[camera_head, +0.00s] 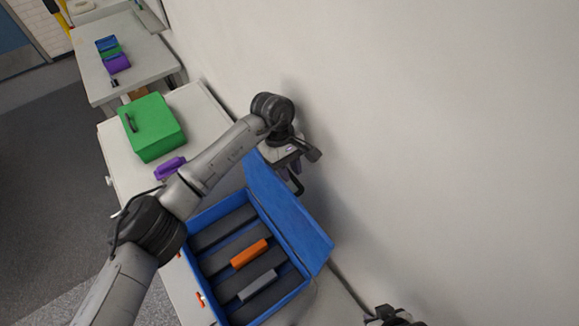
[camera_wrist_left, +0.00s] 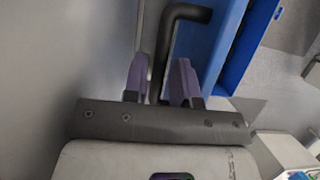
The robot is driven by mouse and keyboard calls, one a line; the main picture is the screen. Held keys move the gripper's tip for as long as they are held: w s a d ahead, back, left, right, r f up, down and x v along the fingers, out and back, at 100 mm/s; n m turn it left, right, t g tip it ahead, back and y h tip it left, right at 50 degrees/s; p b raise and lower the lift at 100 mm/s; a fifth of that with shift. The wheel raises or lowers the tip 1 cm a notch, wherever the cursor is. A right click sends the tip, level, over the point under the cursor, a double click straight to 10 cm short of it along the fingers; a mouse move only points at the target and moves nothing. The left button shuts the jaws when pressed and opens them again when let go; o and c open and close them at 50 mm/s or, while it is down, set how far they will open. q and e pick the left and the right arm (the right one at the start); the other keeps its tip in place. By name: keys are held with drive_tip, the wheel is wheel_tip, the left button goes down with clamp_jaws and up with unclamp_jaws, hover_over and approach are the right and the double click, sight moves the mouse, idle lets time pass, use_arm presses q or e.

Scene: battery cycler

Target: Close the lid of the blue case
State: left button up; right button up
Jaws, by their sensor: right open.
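The blue case (camera_head: 262,316) stands on the bench with its lid (camera_head: 290,215) up, leaning toward the wall. Inside are dark grey slots, an orange block (camera_head: 249,253) and a grey block (camera_head: 258,286). My left gripper (camera_head: 296,172) is at the far end of the lid, on its wall side. In the left wrist view, its purple fingers (camera_wrist_left: 160,82) close in on both sides of a bent black handle (camera_wrist_left: 184,14) next to the blue lid (camera_wrist_left: 205,40). My right gripper (camera_head: 392,316) only just shows at the bottom edge, its fingers mostly cut off.
A closed green case (camera_head: 155,130) and a purple object (camera_head: 170,168) lie farther along the bench (camera_head: 200,105). A second table (camera_head: 140,60) with small coloured cases stands beyond. The wall (camera_head: 430,130) is close behind the lid. My left arm passes over the blue case's left side.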

use_arm(q)
clamp_jaws()
idle(0.3)
drive_tip(key=shift+a, duration=0.1)
drive_tip(key=s+a+f+t+h+b, duration=0.1)
drive_tip(key=s+a+h+b, duration=0.1)
drive_tip(key=s+a+b, duration=0.2)
drive_tip(key=s+a+f+m+t+h+b, duration=0.1)
drive_tip(key=s+a+b, duration=0.4)
drive_tip(key=a+b, duration=0.6)
drive_tip(key=shift+s+a+f+t+h+b, duration=0.2)
drive_tip(key=shift+s+f+t+h+b, duration=0.1)
drive_tip(key=shift+h+b, duration=0.55)
